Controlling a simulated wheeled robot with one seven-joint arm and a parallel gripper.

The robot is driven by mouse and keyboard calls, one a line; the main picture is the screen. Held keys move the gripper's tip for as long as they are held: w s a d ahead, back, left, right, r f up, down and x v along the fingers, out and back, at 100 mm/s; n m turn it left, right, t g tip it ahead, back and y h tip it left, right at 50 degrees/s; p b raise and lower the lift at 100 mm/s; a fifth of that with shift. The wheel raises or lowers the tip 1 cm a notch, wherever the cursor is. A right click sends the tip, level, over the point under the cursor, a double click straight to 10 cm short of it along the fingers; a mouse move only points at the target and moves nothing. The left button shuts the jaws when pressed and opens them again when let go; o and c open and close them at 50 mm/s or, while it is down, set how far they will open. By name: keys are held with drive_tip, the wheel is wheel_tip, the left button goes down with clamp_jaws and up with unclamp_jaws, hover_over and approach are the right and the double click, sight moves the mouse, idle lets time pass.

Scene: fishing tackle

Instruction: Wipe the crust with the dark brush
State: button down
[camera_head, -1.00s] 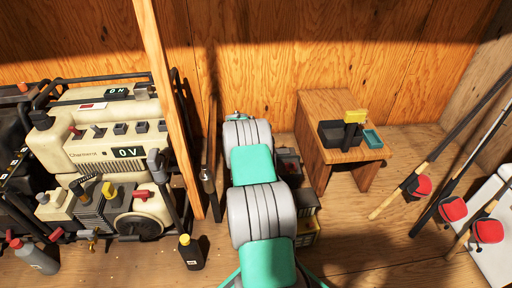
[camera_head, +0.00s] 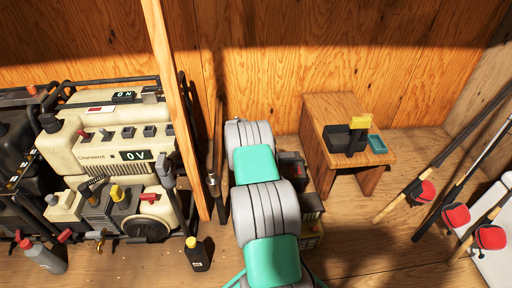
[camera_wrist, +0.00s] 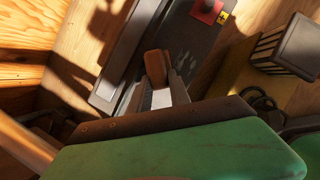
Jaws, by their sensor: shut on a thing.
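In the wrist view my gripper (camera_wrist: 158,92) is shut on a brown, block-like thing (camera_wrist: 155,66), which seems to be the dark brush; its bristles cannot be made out. It is over or beside a dark battery-like box (camera_wrist: 190,42) with a red cap and a yellow plus mark. Pale flecks (camera_wrist: 182,62), perhaps the crust, lie on the box's dark top just right of the brown thing. I cannot tell whether they touch. In the head view my arm hides the gripper; part of a dark box (camera_head: 292,168) shows right of the arm.
A wooden stool (camera_head: 335,106) holds a black tray, a yellow-topped item and a teal dish (camera_head: 377,143). A cream machine (camera_head: 110,150) stands left, with a dark bottle (camera_head: 198,255) in front. Fishing rods (camera_head: 450,165) lean at right. A post stands left of my arm.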

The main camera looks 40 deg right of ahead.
drive_tip(key=shift+w+a+p, duration=0.3)
drive_tip(key=shift+w+a, duration=0.15)
drive_tip(key=shift+a, duration=0.2)
drive_tip(key=shift+w+a+r+p, duration=0.15)
drive_tip(key=shift+w+r+p, duration=0.05)
drive_tip(key=shift+r+p, duration=0.45)
drive_tip(key=shift+r, duration=0.6)
drive_tip(key=shift+s+r+p, duration=0.1)
drive_tip(key=shift+r+p, duration=2.1)
drive_tip(key=shift+r, duration=0.65)
